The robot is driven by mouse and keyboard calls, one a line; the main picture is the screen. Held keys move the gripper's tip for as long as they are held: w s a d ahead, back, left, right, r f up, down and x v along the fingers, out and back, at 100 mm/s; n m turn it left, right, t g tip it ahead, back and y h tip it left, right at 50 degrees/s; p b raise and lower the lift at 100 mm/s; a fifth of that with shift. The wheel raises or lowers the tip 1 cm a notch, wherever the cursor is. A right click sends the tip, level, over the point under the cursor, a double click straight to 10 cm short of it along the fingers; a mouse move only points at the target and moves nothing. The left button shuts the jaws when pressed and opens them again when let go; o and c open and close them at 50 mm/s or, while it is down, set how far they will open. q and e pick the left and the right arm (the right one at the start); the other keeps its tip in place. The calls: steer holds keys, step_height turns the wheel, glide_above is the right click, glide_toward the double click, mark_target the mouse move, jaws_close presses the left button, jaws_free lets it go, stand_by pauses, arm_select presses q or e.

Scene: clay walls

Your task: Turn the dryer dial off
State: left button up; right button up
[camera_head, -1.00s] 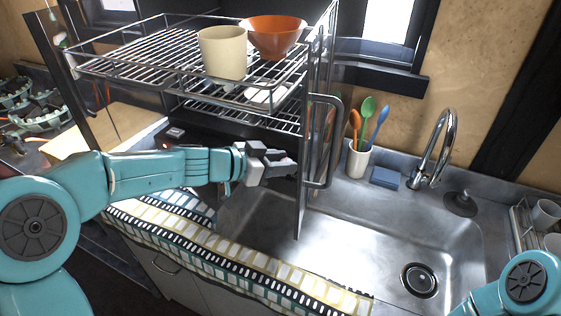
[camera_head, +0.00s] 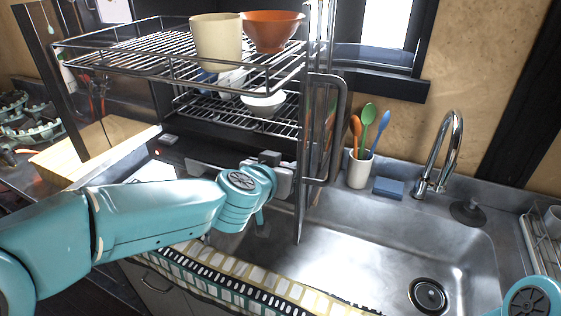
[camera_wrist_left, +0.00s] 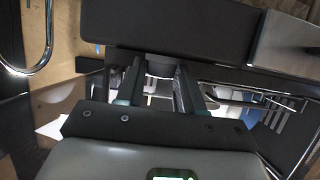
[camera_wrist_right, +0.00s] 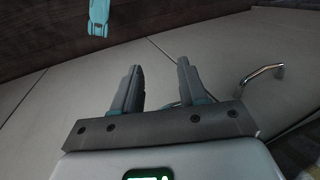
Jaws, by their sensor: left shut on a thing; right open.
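My left gripper (camera_head: 272,160) is at the lower right of the dryer, beside the door edge. In the left wrist view its fingers (camera_wrist_left: 160,80) are closed around a short grey round dial (camera_wrist_left: 160,67) on a dark panel. The dial is hidden by the gripper in the head view, so its setting cannot be read. My right gripper (camera_wrist_right: 158,68) is open and empty, facing grey cabinet fronts.
A cream cup (camera_head: 217,40) and an orange bowl (camera_head: 271,32) stand on the top rack, a white bowl (camera_head: 264,103) below. Right of the door are a utensil holder (camera_head: 358,170), a blue sponge (camera_head: 389,187), a faucet (camera_head: 440,155) and an empty sink (camera_head: 385,245).

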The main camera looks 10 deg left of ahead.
arm_select(q)
steer(key=shift+s+d+n+y+p, duration=0.1)
steer(key=shift+d+n+y+p, duration=0.1)
steer(key=shift+n+y+p, duration=0.65)
steer(key=shift+f+y+p, duration=0.2)
steer(key=shift+y+p, duration=0.15)
steer(key=shift+p, duration=0.15)
steer(key=shift+f, duration=0.1)
steer(key=o, duration=0.8)
steer(key=shift+c, duration=0.2)
